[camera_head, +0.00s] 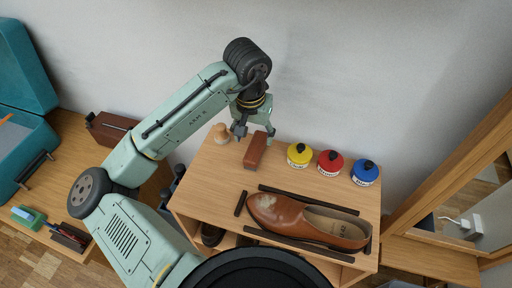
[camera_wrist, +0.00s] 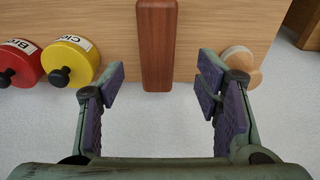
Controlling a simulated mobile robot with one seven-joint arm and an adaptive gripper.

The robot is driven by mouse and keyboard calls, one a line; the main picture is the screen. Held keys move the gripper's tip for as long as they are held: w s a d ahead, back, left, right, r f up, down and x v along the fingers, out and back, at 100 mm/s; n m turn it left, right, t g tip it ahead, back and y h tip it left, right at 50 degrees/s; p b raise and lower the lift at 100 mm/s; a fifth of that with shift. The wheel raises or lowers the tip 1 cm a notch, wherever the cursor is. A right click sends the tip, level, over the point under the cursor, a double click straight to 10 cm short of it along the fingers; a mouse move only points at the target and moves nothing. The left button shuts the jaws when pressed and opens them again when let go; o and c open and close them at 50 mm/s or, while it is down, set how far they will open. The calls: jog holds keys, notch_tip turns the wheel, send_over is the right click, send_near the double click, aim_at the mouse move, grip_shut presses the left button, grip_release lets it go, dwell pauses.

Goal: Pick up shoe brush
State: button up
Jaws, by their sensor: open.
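The shoe brush appears to be the long reddish-brown wooden piece (camera_head: 256,151) on the wooden cabinet top, near its back left. No bristles show. In the wrist view the brush (camera_wrist: 157,40) runs down from the top edge, and its near end lies between my fingertips in the picture. My gripper (camera_head: 254,131) is at the back end of the brush, fingers pointing down. In the wrist view my gripper (camera_wrist: 162,76) is open, with a gap on both sides of the brush. I cannot tell its exact height over the brush.
A pale wooden knobbed piece (camera_head: 221,134) stands left of the brush, close to one finger. Yellow (camera_head: 299,155), red (camera_head: 330,162) and blue (camera_head: 364,172) round tins stand to the right. A brown shoe (camera_head: 305,220) lies in front between dark strips. The wall is close behind.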

aim_at(256, 146)
jog(key=shift+w+d+f+p, duration=0.15)
jog(key=shift+f, duration=1.4)
jog(key=shift+w+d+f+p, duration=0.15)
jog(key=shift+f, duration=1.35)
jog(key=shift+c, duration=0.5)
jog(key=c, duration=1.2)
